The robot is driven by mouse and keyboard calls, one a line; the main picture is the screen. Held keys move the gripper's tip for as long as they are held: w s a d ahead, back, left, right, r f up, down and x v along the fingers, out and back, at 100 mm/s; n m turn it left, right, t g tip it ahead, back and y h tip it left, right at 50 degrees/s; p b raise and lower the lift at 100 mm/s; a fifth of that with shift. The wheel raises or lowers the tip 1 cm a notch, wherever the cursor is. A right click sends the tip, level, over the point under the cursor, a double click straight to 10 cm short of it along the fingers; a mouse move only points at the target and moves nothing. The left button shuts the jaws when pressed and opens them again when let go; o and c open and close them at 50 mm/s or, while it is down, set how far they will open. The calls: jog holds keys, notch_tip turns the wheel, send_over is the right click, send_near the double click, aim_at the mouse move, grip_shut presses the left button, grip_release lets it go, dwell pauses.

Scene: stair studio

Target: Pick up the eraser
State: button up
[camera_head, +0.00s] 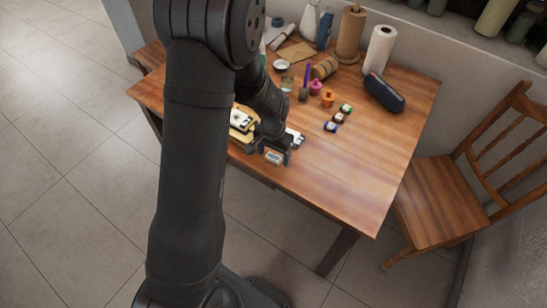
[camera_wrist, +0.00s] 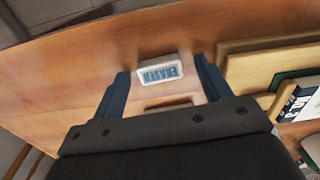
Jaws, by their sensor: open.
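The eraser (camera_wrist: 160,70) is a small white block with blue lettering on its top face. It lies on the wooden table near the front edge. My gripper (camera_wrist: 161,74) is open and points down at it, with one dark finger on each side and a gap visible on both sides. In the head view the eraser (camera_head: 273,157) shows at the tip of my gripper (camera_head: 274,151), partly covered by it. A tan-brown strip shows below the eraser in the wrist view; I cannot tell what it belongs to.
Stacked books or boards (camera_head: 241,121) lie just left of my gripper. Small paint jars (camera_head: 331,126) stand to the right, with a dark blue case (camera_head: 384,92) and a paper roll (camera_head: 380,48) behind. The right front of the table (camera_head: 350,185) is clear. A chair (camera_head: 440,205) stands at right.

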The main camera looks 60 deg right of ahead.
aim_at(276, 159)
jog(key=shift+f, duration=0.15)
jog(key=c, duration=1.1)
jog(key=shift+o, duration=0.2)
jog(key=shift+r, duration=0.6)
jog(key=r, duration=0.2)
jog(key=s+r, duration=0.1)
jog(key=shift+s+a+r, duration=0.1)
jog(key=shift+r, duration=0.25)
jog(key=s+a+r, duration=0.2)
jog(key=s+r, duration=0.4)
jog(key=s, duration=0.4)
jog(key=shift+a, duration=0.2)
jog(key=shift+s, duration=0.1)
